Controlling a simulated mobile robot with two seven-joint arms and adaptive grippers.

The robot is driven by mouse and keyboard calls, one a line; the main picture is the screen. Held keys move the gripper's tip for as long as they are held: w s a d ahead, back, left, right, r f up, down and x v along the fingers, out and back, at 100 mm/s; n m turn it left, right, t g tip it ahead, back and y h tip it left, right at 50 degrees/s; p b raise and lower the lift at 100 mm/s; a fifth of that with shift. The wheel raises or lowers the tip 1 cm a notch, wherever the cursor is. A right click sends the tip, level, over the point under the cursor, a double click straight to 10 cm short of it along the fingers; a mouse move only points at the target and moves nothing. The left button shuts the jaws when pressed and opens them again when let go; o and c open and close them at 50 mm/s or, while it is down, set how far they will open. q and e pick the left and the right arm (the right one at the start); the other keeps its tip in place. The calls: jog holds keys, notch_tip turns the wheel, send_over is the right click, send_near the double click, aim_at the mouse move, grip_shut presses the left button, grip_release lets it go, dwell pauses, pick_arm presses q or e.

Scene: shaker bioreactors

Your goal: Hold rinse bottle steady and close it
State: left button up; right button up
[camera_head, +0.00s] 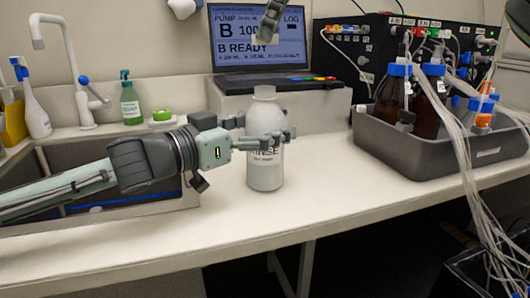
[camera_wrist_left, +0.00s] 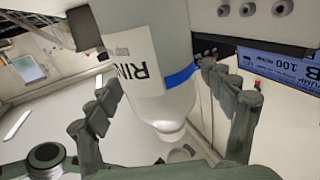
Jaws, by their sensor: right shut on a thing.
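The rinse bottle (camera_head: 265,174) is whitish and translucent, labelled RINSE, and stands upright on the counter. No cap is visible on its pale top. My left gripper (camera_head: 268,138) comes in from the left, with its fingers around the bottle's upper body. In the left wrist view the bottle (camera_wrist_left: 145,55) is upside down between my left gripper's fingers (camera_wrist_left: 165,95); I cannot tell whether they press on it. My right gripper (camera_head: 270,34) is above the bottle in front of the laptop screen, shut on a small pale thing, probably the cap, mostly hidden by the fingers.
A laptop (camera_head: 258,40) stands on a pale box (camera_head: 290,110) behind the bottle. A grey tray (camera_head: 400,150) with brown bottles and hanging tubes is to the right. A sink (camera_head: 80,150) with a green soap bottle (camera_head: 131,106) is at the left. The counter's front is clear.

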pick_arm(q)
jog(key=c, duration=1.6)
pick_arm(e)
send_over(264, 87)
jog(key=d, duration=0.1)
jog(key=shift+s+f, duration=0.1)
jog(key=shift+f, duration=2.35)
jog(key=shift+f, duration=0.1)
jog(key=shift+f, duration=0.8)
jog(key=shift+f, duration=0.55)
